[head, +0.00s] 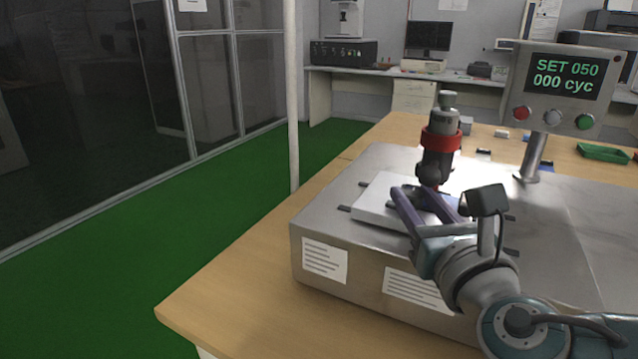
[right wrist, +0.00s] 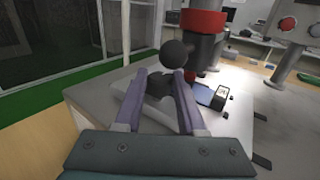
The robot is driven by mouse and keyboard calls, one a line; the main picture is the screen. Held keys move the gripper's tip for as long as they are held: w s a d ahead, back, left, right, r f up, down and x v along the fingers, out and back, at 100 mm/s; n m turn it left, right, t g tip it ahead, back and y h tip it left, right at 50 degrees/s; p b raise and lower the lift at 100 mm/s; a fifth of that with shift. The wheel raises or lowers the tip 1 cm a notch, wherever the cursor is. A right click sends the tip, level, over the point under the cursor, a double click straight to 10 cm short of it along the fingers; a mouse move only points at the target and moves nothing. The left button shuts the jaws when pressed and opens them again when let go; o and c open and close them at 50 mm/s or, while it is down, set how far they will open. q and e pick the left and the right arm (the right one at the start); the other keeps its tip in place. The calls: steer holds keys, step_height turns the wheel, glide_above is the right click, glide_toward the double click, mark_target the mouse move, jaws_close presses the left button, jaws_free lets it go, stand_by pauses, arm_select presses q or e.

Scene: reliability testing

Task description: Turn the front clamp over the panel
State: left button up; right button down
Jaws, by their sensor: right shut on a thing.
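The panel, a pale flat plate (head: 374,210), lies on the metal top of the test bench unit under the press head with the red ring (head: 441,140). My right gripper (head: 422,192) reaches in from the front right, and its purple fingers are shut on the front clamp. The clamp's dark round knob (right wrist: 173,54) stands up between the fingertips (right wrist: 160,76) in the right wrist view. The clamp's lower part is partly hidden by the fingers, so I cannot tell whether its arm lies over the panel. My left gripper is not in view.
A display post (head: 562,85) reading "SET 050 000 cyc" with buttons stands at the right. A blue item with a dark block (right wrist: 212,97) sits right of the fingers. A green tray (head: 603,153) lies at the back right. The metal top (head: 560,240) is clear at the right.

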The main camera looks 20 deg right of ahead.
steer(key=shift+a+m+h, duration=0.1)
steer(key=shift+m+h, duration=0.3)
steer(key=shift+h, duration=0.2)
steer(key=m+g+h, duration=0.1)
steer(key=m+h, duration=0.1)
steer(key=shift+w+a+g+h, duration=0.15)
steer(key=shift+a+g+h, duration=0.05)
steer(key=shift+g+h, duration=0.2)
steer(key=m+g+h+b, duration=0.2)
steer(key=h, duration=0.1)
steer(key=shift+w+a+f+m, duration=0.1)
steer(key=shift+a+f+m, duration=0.1)
steer(key=shift+m, duration=0.2)
steer(key=m+g+h+b, duration=0.2)
steer(key=g+b, duration=0.1)
steer(key=b, duration=0.2)
steer(key=m+g+h+b, duration=0.2)
steer(key=m+g+b, duration=0.1)
steer(key=g+b, duration=0.1)
steer(key=w+m+g+h+b, duration=0.1)
steer(key=m+g+b, duration=0.1)
steer(key=b, duration=0.4)
steer(key=shift+a+g+h, duration=0.15)
steer(key=shift+g+h, duration=0.25)
steer(key=shift+g, duration=0.5)
steer(key=shift+r+m+g+b, duration=0.25)
steer(key=shift+m+g+b, duration=0.25)
steer(key=shift+b, duration=0.35)
steer(key=c, duration=0.8)
jaws_free()
